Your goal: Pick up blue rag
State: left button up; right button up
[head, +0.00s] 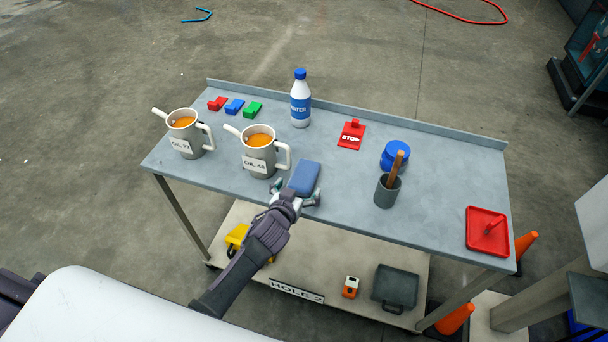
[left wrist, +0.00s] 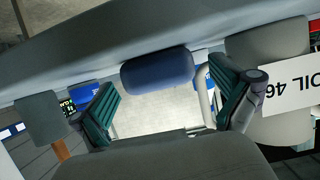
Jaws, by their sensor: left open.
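The blue rag (head: 305,178) is a folded, rounded block lying on the grey table top (head: 345,205) near its front edge, right of the OIL 46 jug (head: 257,164). My left gripper (head: 297,191) is open and empty at the front edge, just in front of the rag. In the left wrist view, the rag (left wrist: 158,73) shows ahead, between and beyond the two green-padded fingers of the left gripper (left wrist: 165,103). I cannot tell whether a finger touches the rag. My right gripper is not in view.
The OIL 46 jug stands close to the left finger. Table room right of the rag is clear.

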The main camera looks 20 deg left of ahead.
pick_arm(q)
jog(key=shift+w+f, duration=0.25)
jog(key=shift+w, duration=0.3)
jog(key=shift+s, duration=0.1)
jog(key=shift+c, duration=1.2)
jog(key=c, duration=0.8)
jog(key=shift+c, duration=0.8)
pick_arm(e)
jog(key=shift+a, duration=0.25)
pick_arm(q)
jog(key=shift+r, duration=0.1)
